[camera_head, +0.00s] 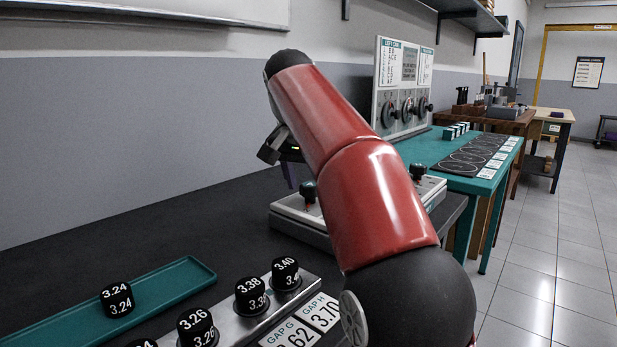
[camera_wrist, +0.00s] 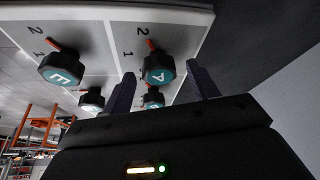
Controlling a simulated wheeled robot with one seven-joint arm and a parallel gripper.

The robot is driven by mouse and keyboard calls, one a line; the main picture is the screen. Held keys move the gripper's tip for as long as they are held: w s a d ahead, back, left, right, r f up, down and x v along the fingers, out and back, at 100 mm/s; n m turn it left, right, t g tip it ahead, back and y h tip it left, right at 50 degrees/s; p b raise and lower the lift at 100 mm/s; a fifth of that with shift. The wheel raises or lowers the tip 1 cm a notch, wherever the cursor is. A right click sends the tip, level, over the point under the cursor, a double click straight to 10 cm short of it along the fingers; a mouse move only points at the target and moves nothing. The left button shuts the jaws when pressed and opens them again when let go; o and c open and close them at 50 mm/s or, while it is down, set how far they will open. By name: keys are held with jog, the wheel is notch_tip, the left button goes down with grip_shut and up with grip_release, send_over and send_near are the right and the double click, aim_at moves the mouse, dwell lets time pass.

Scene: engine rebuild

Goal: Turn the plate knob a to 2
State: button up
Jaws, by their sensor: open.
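In the wrist view, plate knob A (camera_wrist: 158,72) is a dark knob with a teal cap lettered A, on a pale plate (camera_wrist: 95,42). Its orange pointer sits close to the printed 2, with the 1 lower left; the exact setting is hard to tell. My gripper (camera_wrist: 161,72) is open, its two dark fingers on either side of knob A with gaps; I cannot tell whether they touch it. In the head view the plate (camera_head: 289,212) lies on the dark bench, partly hidden by my red arm; my gripper (camera_head: 287,160) is above its left end.
Knob E (camera_wrist: 62,68) stands left of knob A, and two further knobs are beside the left finger. In the head view a teal tray (camera_head: 165,290) and a metal rack of black numbered cylinders (camera_head: 250,292) are in front. A teal table (camera_head: 455,170) stands beyond.

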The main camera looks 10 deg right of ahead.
aim_at(306, 208)
jog(key=v, duration=0.7)
jog(key=shift+r, duration=0.35)
jog(key=shift+s+a, duration=0.1)
